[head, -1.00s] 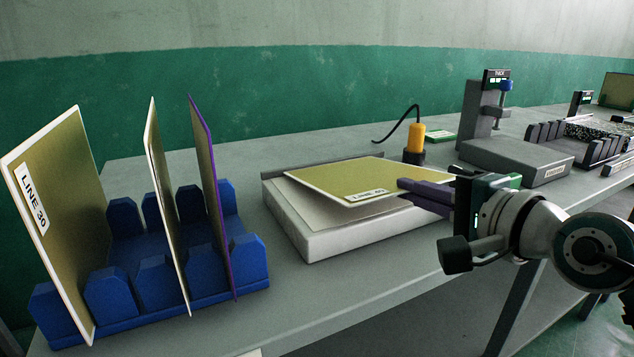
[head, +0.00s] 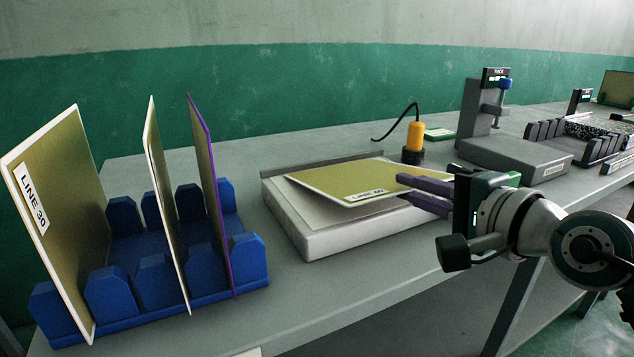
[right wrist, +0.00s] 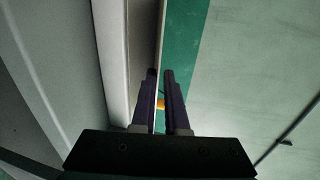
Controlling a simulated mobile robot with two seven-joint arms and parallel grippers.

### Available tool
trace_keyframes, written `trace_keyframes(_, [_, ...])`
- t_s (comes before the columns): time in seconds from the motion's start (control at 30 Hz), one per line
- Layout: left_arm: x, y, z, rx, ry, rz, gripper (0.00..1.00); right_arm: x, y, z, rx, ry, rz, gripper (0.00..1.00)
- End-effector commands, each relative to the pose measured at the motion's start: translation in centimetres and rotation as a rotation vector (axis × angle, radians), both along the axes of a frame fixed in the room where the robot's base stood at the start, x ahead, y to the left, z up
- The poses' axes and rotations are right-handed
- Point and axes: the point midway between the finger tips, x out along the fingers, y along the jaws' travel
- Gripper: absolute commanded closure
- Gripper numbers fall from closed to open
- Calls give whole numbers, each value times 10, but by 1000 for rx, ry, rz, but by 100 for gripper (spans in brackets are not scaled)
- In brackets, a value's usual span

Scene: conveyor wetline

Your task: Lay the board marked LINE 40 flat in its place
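The board with a small label (head: 340,180), read as LINE 40 though the print is tiny, lies nearly level over the white bed (head: 312,244). Its near edge appears slightly above the bed's surface; I cannot tell whether it touches all round. My left gripper is not in view.
A blue rack (head: 130,260) on the left holds upright boards, one marked LINE 30 (head: 62,200). A low rail (head: 330,172) runs behind the bed. An orange-handled tool (head: 415,136) stands behind it. A grey gauge stand (head: 515,155) is to the right.

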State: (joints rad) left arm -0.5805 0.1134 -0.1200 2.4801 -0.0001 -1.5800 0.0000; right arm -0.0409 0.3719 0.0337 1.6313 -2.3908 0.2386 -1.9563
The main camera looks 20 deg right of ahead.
Motion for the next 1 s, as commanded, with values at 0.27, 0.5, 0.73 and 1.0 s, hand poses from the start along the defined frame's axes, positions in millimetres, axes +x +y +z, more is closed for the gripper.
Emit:
trace_keyframes(0.27, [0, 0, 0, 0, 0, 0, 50, 0, 0, 0, 0, -1, 0, 70])
trace_keyframes(0.5, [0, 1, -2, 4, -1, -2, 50, 0, 0, -2, 0, 0, 0, 70])
trace_keyframes(0.73, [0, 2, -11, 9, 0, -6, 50, 0, 0, -12, 0, 0, 0, 70])
trace_keyframes(1.0, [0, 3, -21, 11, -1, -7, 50, 0, 0, -24, 0, 0, 0, 70])
